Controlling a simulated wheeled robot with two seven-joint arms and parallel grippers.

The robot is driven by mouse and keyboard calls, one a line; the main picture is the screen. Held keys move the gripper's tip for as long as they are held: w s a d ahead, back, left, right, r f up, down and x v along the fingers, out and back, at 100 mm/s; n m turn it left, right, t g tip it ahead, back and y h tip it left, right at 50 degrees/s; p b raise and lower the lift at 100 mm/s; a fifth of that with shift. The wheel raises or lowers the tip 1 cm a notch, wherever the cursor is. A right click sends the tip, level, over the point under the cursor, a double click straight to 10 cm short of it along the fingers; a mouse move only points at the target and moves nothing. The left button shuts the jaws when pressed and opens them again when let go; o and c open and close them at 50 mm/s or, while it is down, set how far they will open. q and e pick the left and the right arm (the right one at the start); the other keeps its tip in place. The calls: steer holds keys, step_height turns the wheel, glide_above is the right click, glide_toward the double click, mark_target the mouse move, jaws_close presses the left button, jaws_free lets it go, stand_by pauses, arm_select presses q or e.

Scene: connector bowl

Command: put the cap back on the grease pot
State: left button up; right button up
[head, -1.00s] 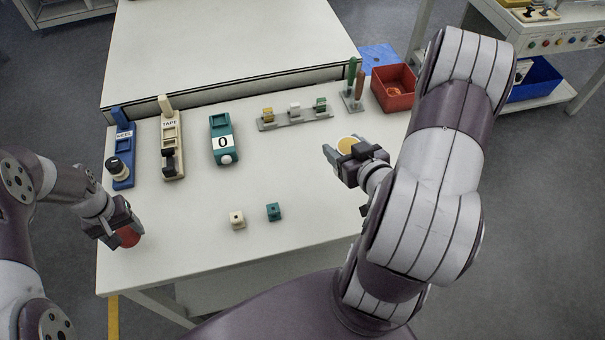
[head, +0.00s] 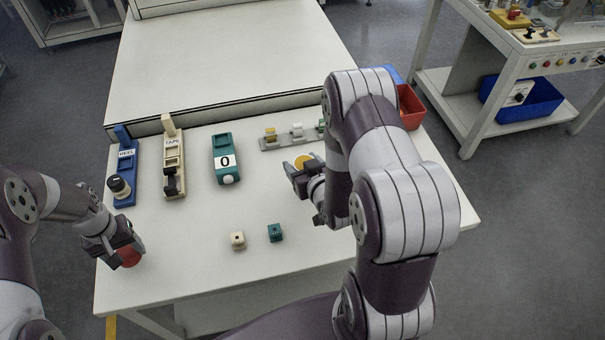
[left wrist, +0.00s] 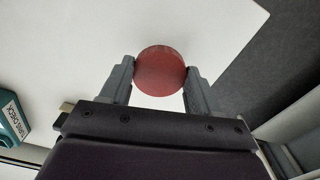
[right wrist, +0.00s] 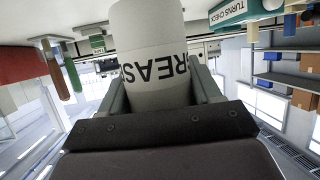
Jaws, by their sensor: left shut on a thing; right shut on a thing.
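The red cap (head: 129,257) is held in my left gripper (head: 128,249), low over the table's front left corner. In the left wrist view the round cap (left wrist: 160,70) sits between the two fingertips (left wrist: 160,76). The grease pot (head: 304,160) is held in my right gripper (head: 298,172); its top is uncapped and shows yellow-orange grease. In the right wrist view the white pot (right wrist: 150,35), with part of its black lettering, is clamped between the fingers (right wrist: 160,80). The pot and cap are well apart. My right arm hides some of the table's right side.
A red bin (head: 410,106) is at right.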

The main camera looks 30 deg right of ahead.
arm_select(q)
steer(key=shift+f, duration=0.15)
arm_select(e)
step_height(320, 180, down, 4)
steer(key=shift+f, duration=0.1)
stand_by(0.4)
arm_select(q)
steer(key=shift+f+b, duration=0.2)
steer(key=shift+b, duration=0.15)
arm_select(e)
steer(key=shift+f, duration=0.15)
arm_select(q)
steer(key=shift+r, duration=0.1)
arm_select(e)
steer(key=o, duration=1.5)
